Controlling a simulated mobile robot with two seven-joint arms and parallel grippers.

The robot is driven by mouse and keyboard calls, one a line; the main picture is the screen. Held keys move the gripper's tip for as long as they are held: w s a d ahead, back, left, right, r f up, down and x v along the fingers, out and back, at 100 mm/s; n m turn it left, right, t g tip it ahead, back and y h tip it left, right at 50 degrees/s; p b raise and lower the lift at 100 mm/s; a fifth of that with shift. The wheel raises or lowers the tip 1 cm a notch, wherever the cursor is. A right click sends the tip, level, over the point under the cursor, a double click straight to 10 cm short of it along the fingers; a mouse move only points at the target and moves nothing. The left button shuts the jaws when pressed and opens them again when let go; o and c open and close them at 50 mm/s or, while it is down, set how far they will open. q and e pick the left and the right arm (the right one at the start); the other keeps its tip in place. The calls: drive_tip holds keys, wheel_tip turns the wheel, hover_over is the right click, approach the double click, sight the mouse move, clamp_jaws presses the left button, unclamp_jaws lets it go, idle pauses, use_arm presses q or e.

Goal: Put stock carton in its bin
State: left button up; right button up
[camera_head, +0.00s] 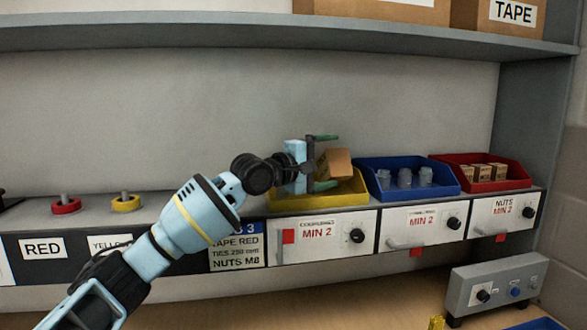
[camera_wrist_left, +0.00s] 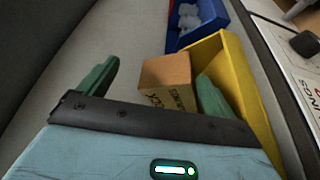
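The stock carton (camera_head: 338,163) is a small brown box, tilted, at the yellow bin (camera_head: 345,199) on the shelf. In the left wrist view the carton (camera_wrist_left: 166,80) shows dark print on one side and overlaps the yellow bin's (camera_wrist_left: 262,110) near wall. Whether it rests on the bin or on anything else I cannot tell. My left gripper (camera_head: 330,160) has its green fingers spread on either side of the carton. In the left wrist view there is a clear gap between one finger and the carton; the other finger is close beside it. My right gripper is out of view.
A blue bin (camera_head: 408,188) with several grey parts and a red bin (camera_head: 481,186) with small cartons stand to the right. Labelled drawers (camera_head: 322,236) lie below. An upper shelf (camera_head: 250,35) hangs above. A grey control box (camera_head: 497,284) sits on the bench.

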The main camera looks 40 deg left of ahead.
use_arm(q)
drive_tip(key=v, duration=1)
drive_tip(key=shift+s+b, duration=0.3)
drive_tip(key=shift+b, duration=0.1)
drive_tip(key=shift+a+r, duration=0.1)
drive_tip(key=shift+r, duration=0.1)
